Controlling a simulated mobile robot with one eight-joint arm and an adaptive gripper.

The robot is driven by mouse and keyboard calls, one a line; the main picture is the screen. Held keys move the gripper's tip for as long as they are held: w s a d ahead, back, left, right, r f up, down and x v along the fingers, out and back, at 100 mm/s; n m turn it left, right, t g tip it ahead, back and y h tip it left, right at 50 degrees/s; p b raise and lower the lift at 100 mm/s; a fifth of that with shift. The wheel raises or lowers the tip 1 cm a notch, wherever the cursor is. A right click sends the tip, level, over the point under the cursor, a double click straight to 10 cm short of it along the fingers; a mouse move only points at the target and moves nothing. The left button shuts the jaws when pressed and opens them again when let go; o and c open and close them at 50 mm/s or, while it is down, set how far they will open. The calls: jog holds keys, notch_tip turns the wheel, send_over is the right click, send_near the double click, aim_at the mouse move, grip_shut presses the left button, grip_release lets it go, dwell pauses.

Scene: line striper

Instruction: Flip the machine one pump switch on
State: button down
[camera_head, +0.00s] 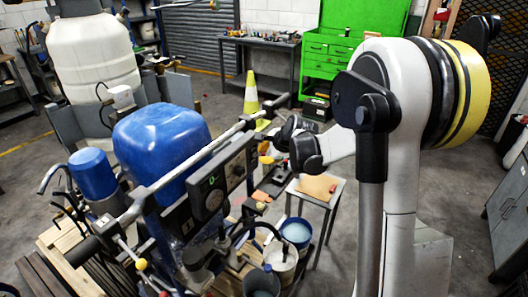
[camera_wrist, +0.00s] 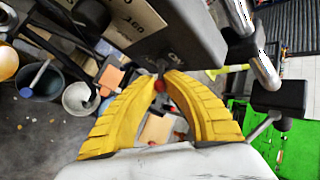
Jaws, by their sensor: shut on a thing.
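The machine, a line striper with a blue cover (camera_head: 160,140), stands at the left in the head view. Its dark control panel (camera_head: 236,165) sits below the long metal handlebar. In the wrist view the panel (camera_wrist: 180,35) is close, with partly readable white lettering. The pump switch (camera_wrist: 161,75) is a small lever with a red part, at the panel's lower edge. My gripper (camera_wrist: 163,84) has curved yellow fingers whose tips close around it. Which way the switch is set cannot be told. In the head view my wrist reaches the panel from the right, and the fingers are mostly hidden.
The metal handlebar (camera_head: 190,160) runs close to my wrist. A small table (camera_head: 315,190) and several buckets, one with blue contents (camera_head: 297,232), stand below. A yellow cone (camera_head: 251,98) and a green tool chest (camera_head: 330,55) are behind. The floor in the middle right is mostly clear.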

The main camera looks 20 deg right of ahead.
dwell(0.3)
jog(key=c, duration=1.4)
grip_release()
jog(key=shift+r, duration=0.1)
jog(key=v, duration=1.2)
jog(key=shift+w+r, duration=0.1)
jog(key=shift+w, duration=0.05)
jog(key=s+a+f+n+b, duration=0.1)
jog(key=s+a+f+n, duration=0.1)
jog(key=s+a+n, duration=0.3)
jog(key=s+a+f+n+g+b, duration=0.1)
jog(key=s+a+n+b, duration=0.1)
jog(key=s+a+n, duration=0.3)
jog(key=s+a+f+n+h+b, duration=0.1)
jog(key=s+a+f+n, duration=0.1)
jog(key=s+a+n, duration=0.3)
jog(key=s+n, duration=0.4)
jog(key=s, duration=0.6)
jog(key=shift+s+a+f+n+g, duration=0.15)
jog(key=shift+s+f+n+g, duration=0.15)
jog(key=shift+f, duration=0.1)
